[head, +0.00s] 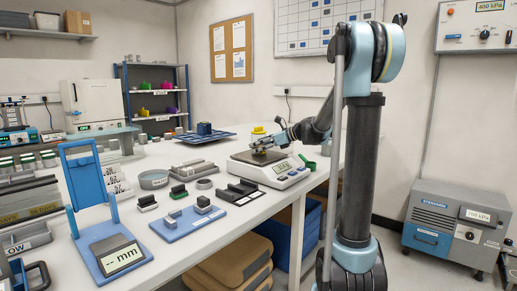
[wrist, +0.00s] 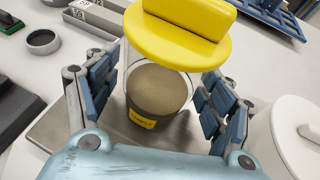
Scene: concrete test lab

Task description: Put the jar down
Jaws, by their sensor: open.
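The jar (wrist: 158,95) is clear with a yellow knobbed lid, brown granular contents and a yellow label low on its side. In the wrist view it looks upright, with its base on the grey scale pan (wrist: 62,133). My gripper (wrist: 160,72) is open, with one blue-padded finger on each side of the jar and gaps showing between pads and glass. In the head view, the yellow lid (head: 259,131) shows above my gripper (head: 262,146), over the white scale (head: 272,173). My gripper hides much of the jar there.
A green scoop (head: 308,166) lies right of the scale. A white lidded container (wrist: 290,125) is close to the right finger in the wrist view. A black block fixture (head: 238,191) and a grey ring (head: 204,184) are left of the scale. A blue tray (head: 205,135) lies behind.

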